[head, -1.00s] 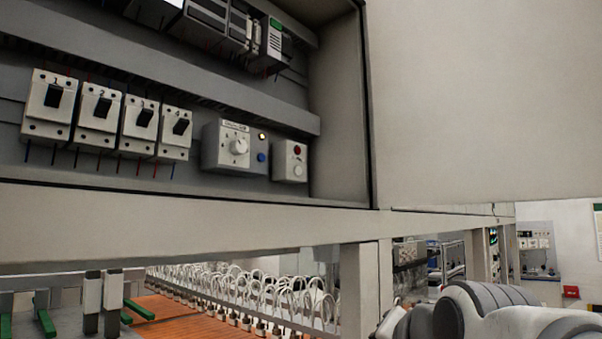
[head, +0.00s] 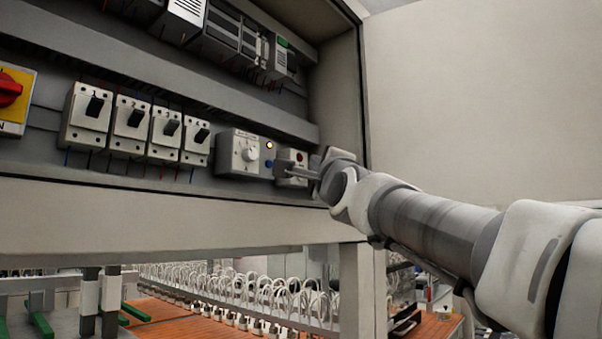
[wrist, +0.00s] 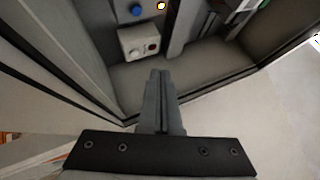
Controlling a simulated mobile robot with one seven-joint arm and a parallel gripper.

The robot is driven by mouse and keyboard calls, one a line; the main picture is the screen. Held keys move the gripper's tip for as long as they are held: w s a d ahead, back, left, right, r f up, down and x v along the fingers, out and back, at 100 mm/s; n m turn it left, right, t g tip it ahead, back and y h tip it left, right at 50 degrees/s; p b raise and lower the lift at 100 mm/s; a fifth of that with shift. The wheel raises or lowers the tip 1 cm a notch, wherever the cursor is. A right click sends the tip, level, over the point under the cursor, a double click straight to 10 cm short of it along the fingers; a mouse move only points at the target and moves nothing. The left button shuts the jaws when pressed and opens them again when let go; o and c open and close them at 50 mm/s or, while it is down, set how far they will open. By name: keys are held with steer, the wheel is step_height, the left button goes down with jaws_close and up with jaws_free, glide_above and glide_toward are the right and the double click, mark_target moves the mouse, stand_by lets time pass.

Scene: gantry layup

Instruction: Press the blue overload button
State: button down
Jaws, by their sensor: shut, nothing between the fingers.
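The blue overload button (head: 268,163) is a small round knob on the right side of the overload relay box (head: 240,153), below a lit amber lamp. It also shows in the wrist view (wrist: 138,9) near the top edge. My gripper (head: 290,173) is shut and empty. In the head view its fingers point left, in front of the small box with a red and a white button. In the wrist view the fingertips (wrist: 160,72) are below that box and apart from the blue button.
The small two-button box (wrist: 139,42) sits just right of the relay. Several numbered breakers (head: 134,118) line the rail to the left, with a red rotary switch (head: 10,90) beyond. The cabinet's right wall (head: 338,95) and bottom ledge bound the space.

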mark_target(269, 164)
steer(key=shift+s+r+m, duration=0.15)
steer(key=shift+r+m, duration=0.25)
steer(key=shift+r, duration=0.3)
steer(key=shift+w+a+r+p, duration=0.2)
steer(key=shift+w+a+p, duration=0.15)
steer(key=shift+p, duration=0.35)
steer(key=w+a+p, duration=0.1)
steer(key=p, duration=0.1)
steer(key=w+a+p, duration=0.1)
steer(key=a+p, duration=0.1)
steer(key=w+a+p, duration=0.1)
steer(key=w+a, duration=0.1)
steer(key=shift+a+f+p, duration=0.1)
steer(key=shift+a+p, duration=0.15)
steer(key=shift+p, duration=0.15)
steer(key=shift+w+a+f, duration=0.1)
steer(key=shift+w+a, duration=0.25)
steer(key=shift+a, duration=0.05)
steer(key=shift+w+a, duration=0.1)
stand_by(0.7)
steer(key=shift+w+a, duration=0.15)
steer(key=shift+a, duration=0.1)
steer(key=shift+w+a+f+p, duration=0.1)
steer(key=shift+w+a+p, duration=0.1)
steer(key=shift+a+p, duration=0.15)
stand_by(1.4)
